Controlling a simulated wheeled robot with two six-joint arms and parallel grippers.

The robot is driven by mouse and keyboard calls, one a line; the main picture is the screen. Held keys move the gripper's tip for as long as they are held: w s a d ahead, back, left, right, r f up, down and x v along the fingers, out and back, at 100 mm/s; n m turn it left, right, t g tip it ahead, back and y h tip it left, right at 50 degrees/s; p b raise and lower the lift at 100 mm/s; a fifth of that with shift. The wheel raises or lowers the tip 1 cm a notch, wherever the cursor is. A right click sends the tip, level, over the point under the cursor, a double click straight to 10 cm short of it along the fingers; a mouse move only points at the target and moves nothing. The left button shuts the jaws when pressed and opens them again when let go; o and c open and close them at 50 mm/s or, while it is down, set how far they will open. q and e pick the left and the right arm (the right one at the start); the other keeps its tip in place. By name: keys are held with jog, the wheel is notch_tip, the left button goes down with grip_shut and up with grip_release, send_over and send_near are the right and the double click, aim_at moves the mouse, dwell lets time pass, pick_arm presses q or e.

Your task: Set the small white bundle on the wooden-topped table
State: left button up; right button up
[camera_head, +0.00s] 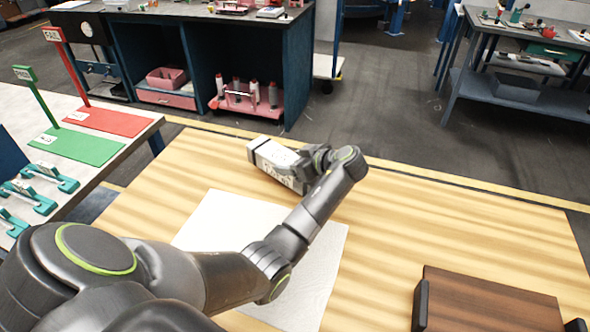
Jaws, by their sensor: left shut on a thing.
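The small white bundle (268,153) shows as a pale, box-like shape with dark marks at the end of my left arm, above the far left part of the wooden-topped table (450,225). My left gripper (287,168) is shut on it. The wrist partly covers the bundle's right end, and the fingertips cannot be made out. I cannot tell whether the bundle touches the table top. My right gripper is not in view.
A white sheet (215,222) lies on the table under my left arm. A dark brown wooden piece with black ends (490,300) is at the front right. A side table at left holds red (120,122) and green (85,146) mats with signs. The table's right middle is clear.

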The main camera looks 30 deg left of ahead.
pick_arm(q)
notch_tip(320, 180, down, 2)
jog(key=shift+f, duration=0.4)
jog(key=o, duration=1.3)
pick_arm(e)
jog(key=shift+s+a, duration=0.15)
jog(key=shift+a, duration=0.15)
pick_arm(q)
jog(key=shift+r, duration=0.15)
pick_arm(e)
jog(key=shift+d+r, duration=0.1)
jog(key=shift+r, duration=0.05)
